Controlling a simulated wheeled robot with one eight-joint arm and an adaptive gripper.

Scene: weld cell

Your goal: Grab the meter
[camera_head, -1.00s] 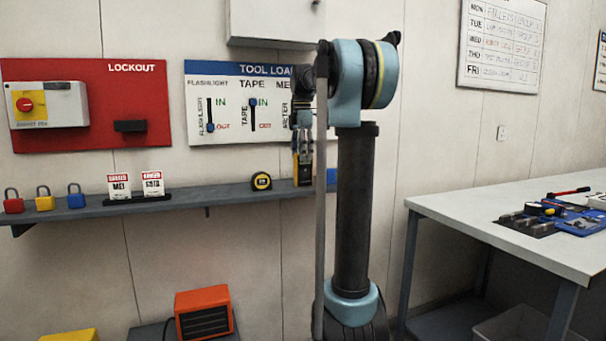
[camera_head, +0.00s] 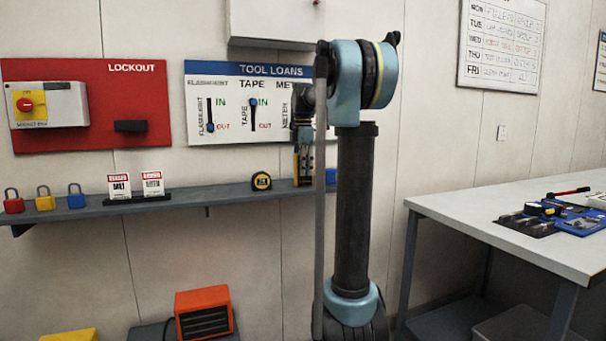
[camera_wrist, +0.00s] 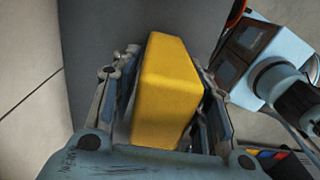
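The meter (camera_wrist: 168,90) shows as a yellow block in the wrist view, between the two fingers of my gripper (camera_wrist: 166,80). A finger lies along each side. A narrow gap shows on the left side; on the right, the finger is very close and I cannot tell if it touches. In the head view my gripper (camera_head: 303,150) points down over the right part of the shelf, with the meter's yellow edge (camera_head: 297,172) partly hidden behind the fingers and arm.
The wall shelf (camera_head: 225,193) also holds a tape measure (camera_head: 261,181), lockout tags (camera_head: 152,184) and coloured padlocks (camera_head: 45,199). The tool loans board (camera_head: 232,122) is right behind my gripper. A workbench (camera_head: 500,225) with tools stands at the right.

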